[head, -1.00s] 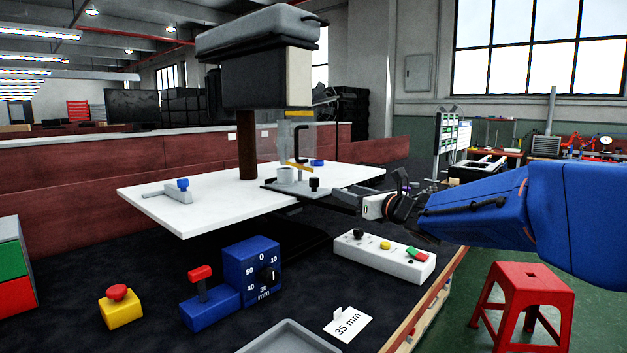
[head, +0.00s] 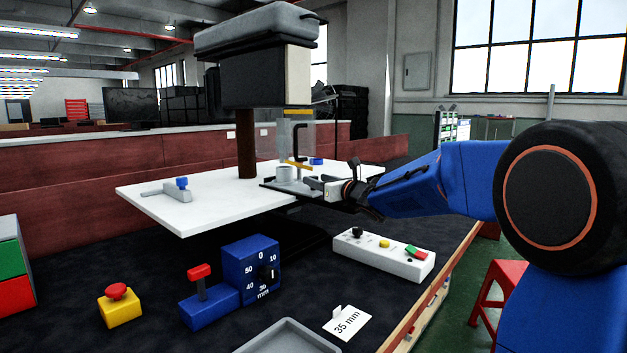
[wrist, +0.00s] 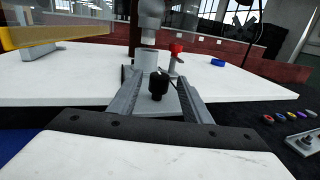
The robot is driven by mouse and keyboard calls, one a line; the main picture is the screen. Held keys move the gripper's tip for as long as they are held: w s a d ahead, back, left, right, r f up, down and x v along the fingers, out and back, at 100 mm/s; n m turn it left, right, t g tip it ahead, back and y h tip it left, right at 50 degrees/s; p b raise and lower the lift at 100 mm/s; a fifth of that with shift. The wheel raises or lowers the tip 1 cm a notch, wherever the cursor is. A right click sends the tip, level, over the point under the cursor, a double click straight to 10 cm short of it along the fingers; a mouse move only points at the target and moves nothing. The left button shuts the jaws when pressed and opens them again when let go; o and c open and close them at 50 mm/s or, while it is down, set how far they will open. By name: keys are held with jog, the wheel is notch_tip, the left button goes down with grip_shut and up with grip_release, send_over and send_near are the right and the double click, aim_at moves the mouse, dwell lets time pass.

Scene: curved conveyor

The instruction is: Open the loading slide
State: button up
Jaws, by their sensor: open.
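The loading slide is a flat grey plate (head: 277,187) at the front of the press, over the white table. A grey cup-like part (head: 284,173) stands on it. In the wrist view the slide's black knob (wrist: 158,84) stands upright between my two gripper fingers, with a visible gap on each side. My gripper (wrist: 158,78) is open and reaches over the slide. In the head view my gripper (head: 312,183) is at the right end of the slide, and the knob is hard to make out there.
A clear guard with a black handle (head: 298,142) hangs above the slide. The white table (head: 215,195) carries a blue-knobbed lever (head: 181,184). A white button box (head: 384,256), blue dial box (head: 252,267), yellow emergency-stop box (head: 120,309) and 35 mm card (head: 348,322) stand on the dark bench.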

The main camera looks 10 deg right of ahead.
aim_at(313, 176)
jog(key=shift+x, duration=1.55)
grip_shut()
jog(key=s+d, duration=1.2)
jog(key=s, duration=0.5)
jog(key=shift+s+d, duration=0.25)
jog(key=shift+d, duration=0.05)
grip_release()
jog(key=shift+s, duration=0.1)
jog(key=v, duration=1.7)
